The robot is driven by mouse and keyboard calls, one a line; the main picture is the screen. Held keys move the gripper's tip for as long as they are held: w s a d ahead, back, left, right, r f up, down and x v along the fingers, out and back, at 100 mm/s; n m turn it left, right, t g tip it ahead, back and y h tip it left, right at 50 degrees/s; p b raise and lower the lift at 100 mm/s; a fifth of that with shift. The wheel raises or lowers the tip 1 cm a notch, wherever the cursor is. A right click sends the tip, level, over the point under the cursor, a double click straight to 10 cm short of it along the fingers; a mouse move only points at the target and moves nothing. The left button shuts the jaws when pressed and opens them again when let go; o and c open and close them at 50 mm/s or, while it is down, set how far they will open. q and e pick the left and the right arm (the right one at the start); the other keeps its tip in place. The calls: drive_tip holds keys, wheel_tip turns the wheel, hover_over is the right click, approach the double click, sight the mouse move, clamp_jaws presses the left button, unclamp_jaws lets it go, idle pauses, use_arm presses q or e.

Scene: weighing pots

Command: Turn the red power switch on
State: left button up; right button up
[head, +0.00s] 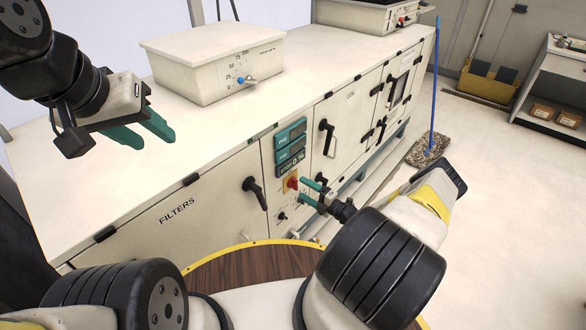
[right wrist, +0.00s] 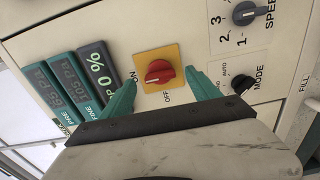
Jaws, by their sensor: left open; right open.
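The red power switch (right wrist: 159,72) is a knob on a yellow plate (right wrist: 171,52), marked ON at the left and OFF below in the right wrist view. In the head view the red switch (head: 291,183) sits on the cabinet front below the teal displays. My right gripper (head: 303,190) is open just in front of it. In the right wrist view its teal fingertips (right wrist: 160,80) stand on either side of the knob, apart from it. My left gripper (head: 158,140) is open and empty above the cabinet top.
Teal displays (right wrist: 70,85) and the black MODE (right wrist: 242,84) and SPEED (right wrist: 244,13) knobs flank the switch. Black door handles (head: 255,192) stick out nearby. A white box with a blue knob (head: 247,80) stands on the cabinet top. Open floor lies to the right.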

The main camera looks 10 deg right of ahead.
drive_tip(key=v, duration=0.5)
drive_tip(key=shift+s+d, duration=0.1)
drive_tip(key=s+a+r+n+g, duration=0.2)
drive_tip(key=a+r+n+g, duration=0.15)
drive_tip(key=r+n, duration=0.6)
drive_tip(key=s+a+r+n+g, duration=0.1)
drive_tip(key=a+r+n+g, duration=0.3)
drive_tip(key=r+n, duration=0.5)
drive_tip(key=s+a+r+n+g, duration=0.2)
drive_tip(key=r+n+g, duration=0.5)
drive_tip(key=r, duration=0.4)
drive_tip(key=s+r+n+t+h, duration=0.6)
drive_tip(key=s+r+n+h, duration=0.2)
drive_tip(key=s+r+n, duration=1.3)
drive_tip(key=shift+s+a+r+n+h, duration=0.35)
drive_tip(key=shift+s+a+r+h, duration=0.1)
drive_tip(key=shift+r, duration=0.25)
